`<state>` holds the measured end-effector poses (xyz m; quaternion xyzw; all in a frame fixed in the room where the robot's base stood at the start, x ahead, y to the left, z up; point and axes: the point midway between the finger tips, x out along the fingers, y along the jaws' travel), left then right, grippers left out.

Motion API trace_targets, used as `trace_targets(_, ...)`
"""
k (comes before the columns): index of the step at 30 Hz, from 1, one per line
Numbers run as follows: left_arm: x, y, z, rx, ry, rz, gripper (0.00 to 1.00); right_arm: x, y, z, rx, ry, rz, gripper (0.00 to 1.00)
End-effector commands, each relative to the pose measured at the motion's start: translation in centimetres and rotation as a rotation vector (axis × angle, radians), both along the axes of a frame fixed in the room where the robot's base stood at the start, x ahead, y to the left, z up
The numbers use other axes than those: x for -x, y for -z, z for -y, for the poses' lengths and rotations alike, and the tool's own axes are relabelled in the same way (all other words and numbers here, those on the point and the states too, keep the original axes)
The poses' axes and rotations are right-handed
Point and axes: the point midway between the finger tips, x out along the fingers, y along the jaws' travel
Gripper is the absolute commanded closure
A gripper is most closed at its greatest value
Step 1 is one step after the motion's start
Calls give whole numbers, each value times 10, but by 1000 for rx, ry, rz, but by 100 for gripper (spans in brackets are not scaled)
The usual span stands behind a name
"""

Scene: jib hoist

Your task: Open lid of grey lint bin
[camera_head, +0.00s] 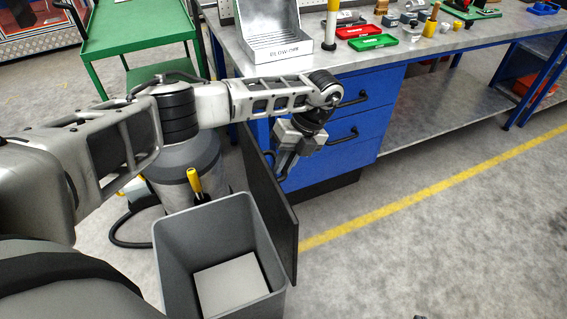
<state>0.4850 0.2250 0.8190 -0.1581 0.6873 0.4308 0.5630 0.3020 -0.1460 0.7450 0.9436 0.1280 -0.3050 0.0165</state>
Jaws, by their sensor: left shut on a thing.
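The grey lint bin (172,254) stands at lower centre, its top open, with a pale flat square (231,285) inside at the bottom. Its dark lid (272,212) stands steeply upright along the bin's right side. My left arm reaches in from the left above the bin. My left gripper (281,168) points down at the lid's far upper edge and is shut on the lid; the fingertips are partly hidden behind it.
A workbench (440,52) with blue drawers (355,120) stands just beyond the gripper. A grey canister vacuum (190,165) with a hose stands behind the bin. A green cart (135,35) is at the back left. The floor at right, crossed by a yellow line (420,187), is clear.

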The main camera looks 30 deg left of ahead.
Motion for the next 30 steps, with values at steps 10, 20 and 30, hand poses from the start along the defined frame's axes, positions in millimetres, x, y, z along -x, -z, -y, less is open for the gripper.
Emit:
trace_targets(10,7,13,2,-44,-18,-62,100,1,4,-1,-7,0,-1,100)
trace_targets(20,6,13,2,-47,-17,-61,100,5,6,-2,-11,3,-11,100)
trace_targets(30,5,10,2,-46,-16,-58,66,4,5,-2,-11,3,-9,100)
